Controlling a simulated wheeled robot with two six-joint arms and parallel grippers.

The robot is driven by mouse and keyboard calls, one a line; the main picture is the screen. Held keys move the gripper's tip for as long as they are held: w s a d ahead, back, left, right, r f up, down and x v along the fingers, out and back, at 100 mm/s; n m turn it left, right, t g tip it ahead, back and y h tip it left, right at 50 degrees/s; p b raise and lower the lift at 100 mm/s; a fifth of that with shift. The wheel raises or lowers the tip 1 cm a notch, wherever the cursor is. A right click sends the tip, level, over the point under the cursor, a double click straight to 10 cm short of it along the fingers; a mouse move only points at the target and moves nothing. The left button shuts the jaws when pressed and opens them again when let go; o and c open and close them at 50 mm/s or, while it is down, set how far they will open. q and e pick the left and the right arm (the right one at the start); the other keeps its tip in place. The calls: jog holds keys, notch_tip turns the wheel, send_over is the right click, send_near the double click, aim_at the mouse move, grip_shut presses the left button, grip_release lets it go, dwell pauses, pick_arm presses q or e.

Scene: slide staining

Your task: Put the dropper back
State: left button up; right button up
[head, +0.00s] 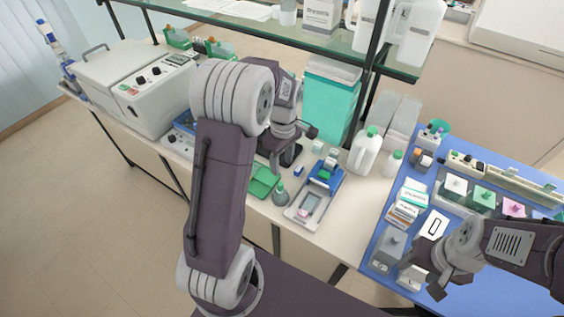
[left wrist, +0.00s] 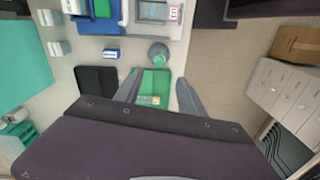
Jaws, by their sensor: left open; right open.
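I cannot make out a separate dropper. A small grey-green bottle with a narrow top (head: 280,190) stands upright beside a green tray (head: 263,181). The left wrist view shows the bottle from above (left wrist: 158,54), beyond my fingertips, and the green tray (left wrist: 155,82) between my fingers. My left gripper (head: 277,160) is open above the bench by the tray; its spread fingers show in the left wrist view (left wrist: 160,90), with nothing held. My right gripper (head: 436,286) is over the blue mat's near edge, its fingertips partly hidden; no held object shows.
A blue-and-white device (head: 316,190) stands right of the bottle. White jugs (head: 366,150) and a teal box (head: 328,100) stand behind. The blue mat (head: 385,222) holds staining jars and slide boxes. A glass shelf (head: 260,30) overhangs the back.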

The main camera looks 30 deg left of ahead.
pick_arm(q)
jog(key=s+d+f+m+b, duration=0.1)
jog(key=s+d+f+m, duration=0.1)
jog(key=s+m, duration=0.4)
jog(key=s+d+f+m+t+b, duration=0.1)
jog(key=s+d+f+m+b, duration=0.1)
jog(key=s+d+m, duration=0.3)
jog(key=s+m, duration=0.2)
jog(key=m, duration=0.2)
jog(key=shift+f+t, duration=0.3)
jog(key=shift+f, duration=0.1)
